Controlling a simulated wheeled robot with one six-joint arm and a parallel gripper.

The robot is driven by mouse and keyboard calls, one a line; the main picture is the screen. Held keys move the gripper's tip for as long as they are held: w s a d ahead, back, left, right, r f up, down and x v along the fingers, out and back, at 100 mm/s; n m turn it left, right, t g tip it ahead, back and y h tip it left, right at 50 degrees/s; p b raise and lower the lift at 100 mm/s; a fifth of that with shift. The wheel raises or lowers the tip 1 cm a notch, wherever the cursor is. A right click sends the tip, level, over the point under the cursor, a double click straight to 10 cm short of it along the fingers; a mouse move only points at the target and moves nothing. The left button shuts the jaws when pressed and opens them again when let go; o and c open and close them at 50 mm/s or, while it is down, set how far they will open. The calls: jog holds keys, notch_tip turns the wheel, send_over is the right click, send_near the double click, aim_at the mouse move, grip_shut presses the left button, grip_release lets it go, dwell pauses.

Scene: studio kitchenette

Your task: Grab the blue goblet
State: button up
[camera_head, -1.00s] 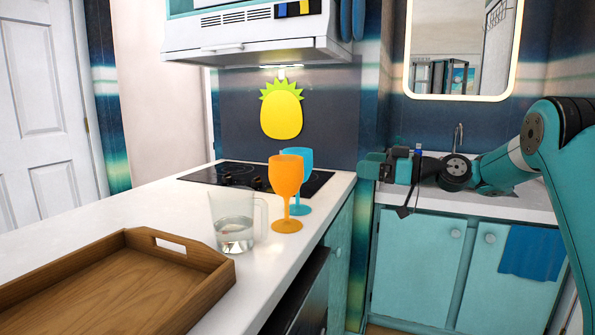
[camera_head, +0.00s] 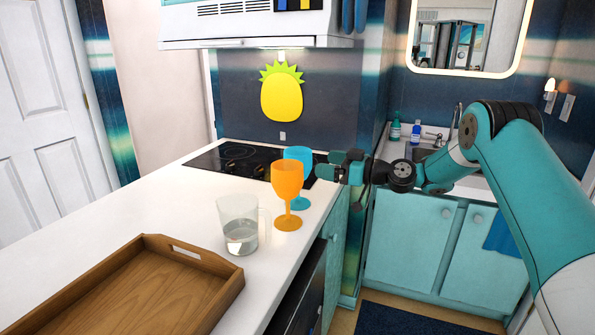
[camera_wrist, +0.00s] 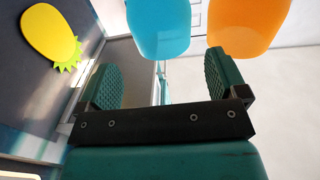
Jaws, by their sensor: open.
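The blue goblet (camera_head: 300,155) stands on the white counter, partly hidden behind the orange goblet (camera_head: 287,180) in the head view. My gripper (camera_head: 322,172) is just right of the blue goblet, at about bowl height. In the wrist view my gripper (camera_wrist: 163,78) has its two fingers spread apart with nothing between them. The bowl of the blue goblet (camera_wrist: 158,28) shows ahead of the gap between the fingers. The orange goblet's bowl (camera_wrist: 248,22) shows beside it, ahead of the right finger.
A clear jug (camera_head: 238,225) with some liquid stands left of the orange goblet. A wooden tray (camera_head: 150,290) lies at the counter's front. A black cooktop (camera_head: 225,160) is behind the goblets. The sink counter with bottles (camera_head: 395,130) is to the right.

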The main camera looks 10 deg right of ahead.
aim_at(303, 159)
jog(key=p+x, duration=0.2)
jog(key=x, duration=0.5)
jog(key=shift+s+a+r+p, duration=0.1)
jog(key=shift+s+r+p, duration=0.1)
jog(key=shift+p, duration=0.2)
jog(key=shift+w+a+f, duration=0.1)
jog(key=shift+w+a, duration=0.1)
jog(key=shift+w, duration=0.05)
jog(key=c, duration=0.9)
jog(key=shift+c, duration=0.2)
